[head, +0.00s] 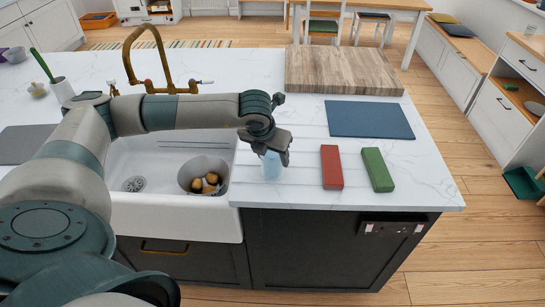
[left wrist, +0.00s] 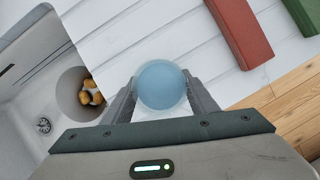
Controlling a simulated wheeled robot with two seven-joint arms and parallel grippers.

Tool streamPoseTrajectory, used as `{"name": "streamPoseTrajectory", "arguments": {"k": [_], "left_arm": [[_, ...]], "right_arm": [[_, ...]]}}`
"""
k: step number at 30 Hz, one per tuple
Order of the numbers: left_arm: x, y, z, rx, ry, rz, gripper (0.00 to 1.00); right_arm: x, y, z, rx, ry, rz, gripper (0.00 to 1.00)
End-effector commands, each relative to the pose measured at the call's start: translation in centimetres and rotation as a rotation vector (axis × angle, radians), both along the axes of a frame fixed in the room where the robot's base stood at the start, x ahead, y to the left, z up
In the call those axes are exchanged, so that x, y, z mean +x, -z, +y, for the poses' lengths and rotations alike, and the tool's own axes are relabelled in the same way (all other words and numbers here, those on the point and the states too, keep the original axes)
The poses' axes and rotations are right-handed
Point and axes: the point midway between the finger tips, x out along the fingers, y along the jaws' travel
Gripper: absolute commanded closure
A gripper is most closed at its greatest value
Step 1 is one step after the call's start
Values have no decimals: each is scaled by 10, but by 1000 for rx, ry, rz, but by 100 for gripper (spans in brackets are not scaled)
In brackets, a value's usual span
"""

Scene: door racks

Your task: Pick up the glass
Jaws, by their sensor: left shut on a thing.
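A pale blue translucent glass (head: 271,166) stands on the grooved white counter just right of the sink, in the head view. My left gripper (head: 272,152) reaches over it from above, its fingers on either side. In the left wrist view the glass (left wrist: 162,86) shows as a round blue shape between the two fingers of the left gripper (left wrist: 162,100), which is shut on it. Whether its base touches the counter is hard to tell. My right gripper is not in view.
A red block (head: 331,167) and a green block (head: 378,169) lie to the right. A blue mat (head: 369,119) and a wooden board (head: 343,71) lie behind. The white sink (head: 190,216), with a bowl (head: 203,166) of brownish-yellow items, is left, under a brass tap (head: 160,60).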

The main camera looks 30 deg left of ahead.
Motion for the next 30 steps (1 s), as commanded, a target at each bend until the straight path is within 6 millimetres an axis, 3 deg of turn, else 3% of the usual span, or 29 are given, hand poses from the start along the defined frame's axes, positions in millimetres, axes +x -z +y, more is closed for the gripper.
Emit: {"name": "streamPoseTrajectory", "arguments": {"k": [14,25,30], "left_arm": [[1,-13,0,-1,-1,-3,88],[1,-38,-1,-1,1,-4,88],[1,-46,-14,-1,3,-4,88]], "right_arm": [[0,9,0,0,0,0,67],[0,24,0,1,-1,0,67],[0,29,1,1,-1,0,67]]}}
